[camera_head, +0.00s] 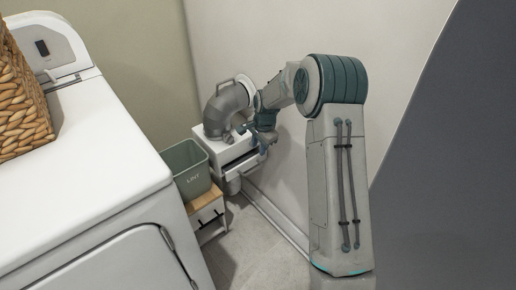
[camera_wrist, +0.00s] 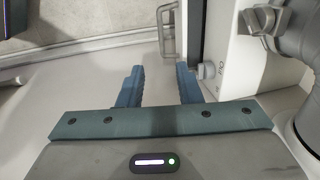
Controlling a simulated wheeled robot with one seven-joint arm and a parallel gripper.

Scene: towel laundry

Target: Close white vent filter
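The white vent filter box (camera_head: 207,142) stands against the back wall under a grey vent pipe. Its filter front (camera_head: 246,164), with a handle, stands out from the box with a gap behind it, so it looks partly open. In the wrist view the box (camera_wrist: 238,75) is on the right, and the handle (camera_wrist: 167,32) shows at the top, beyond my fingertips. My gripper (camera_head: 264,138) is above and beside the filter front in the head view. In the wrist view my gripper (camera_wrist: 160,82) has its two blue fingers apart, with nothing held between them.
The grey elbow pipe (camera_head: 223,105) joins the box top to the wall. A white washer or dryer (camera_head: 85,170) with a wicker basket (camera_head: 20,105) fills the left. Some floor (camera_head: 250,245) is clear.

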